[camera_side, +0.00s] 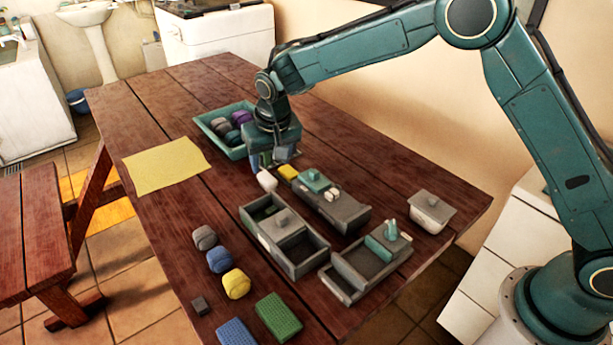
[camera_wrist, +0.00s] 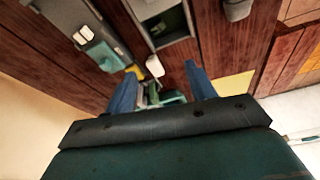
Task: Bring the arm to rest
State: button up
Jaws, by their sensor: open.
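My gripper (camera_side: 268,158) hangs from my teal arm, low over the wooden table, beside the right end of a teal tray (camera_side: 207,122). In the wrist view my gripper (camera_wrist: 161,88) shows two blue fingers spread apart. No object is clearly held between them. A white piece (camera_side: 267,180) and a yellow block (camera_side: 288,172) are close to the fingertips in the side view. The wrist view shows the white piece (camera_wrist: 155,66) and the yellow block (camera_wrist: 134,72) just beyond the fingers. My gripper hides part of the tray's near end.
Rolled bundles lie in the tray. A yellow cloth (camera_side: 166,170) lies left of it. Grey boxes (camera_side: 285,243) stand nearer on the table, with a lidded grey container (camera_side: 432,212) at right. Loose rolls (camera_side: 236,284) and a green sponge (camera_side: 278,317) are at the front. The table's far end is bare.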

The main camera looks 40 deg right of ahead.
jog(key=shift+r, duration=0.1)
jog(key=s+d+r+t, duration=0.1)
jog(key=s+d+r, duration=0.5)
jog(key=s+r, duration=0.25)
jog(key=s+d+r, duration=0.5)
jog(key=s+r, duration=0.2)
jog(key=r, duration=0.2)
jog(key=s+d+n, duration=0.1)
jog(key=s+d, duration=0.2)
jog(key=s, duration=0.8)
jog(key=s+d+n+t, duration=0.1)
jog(key=s+d, duration=0.1)
jog(key=s, duration=0.9)
jog(key=shift+s+d+f+y, duration=0.2)
jog(key=shift+s+d+y, duration=0.1)
jog(key=shift+s+d, duration=0.1)
